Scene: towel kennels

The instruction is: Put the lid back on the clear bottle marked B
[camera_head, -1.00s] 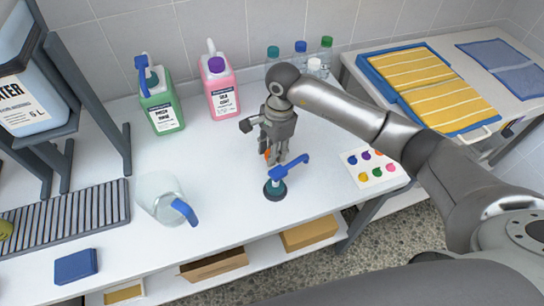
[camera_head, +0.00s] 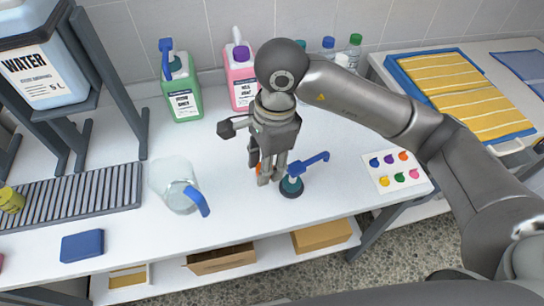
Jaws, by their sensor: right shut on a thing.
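My right gripper (camera_head: 267,182) points down over the middle of the white table, shut on a small orange thing (camera_head: 258,168) that its fingers mostly hide. A blue-handled pump piece with a teal collar (camera_head: 291,186) and dark round base stands just right of the fingers; I cannot tell whether they touch. At the back wall, bottles with a blue cap (camera_head: 328,43) and a green cap (camera_head: 355,39) show behind my right arm, with a white top (camera_head: 341,60) near them. No letter B is readable. My left gripper is not in view.
A clear jug with a blue handle (camera_head: 176,184) stands left of the gripper. Green (camera_head: 182,95) and pink (camera_head: 241,80) jugs stand at the back. A color-dot card (camera_head: 396,172) lies right, a blue block (camera_head: 82,246) front left. The table's front edge is close.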

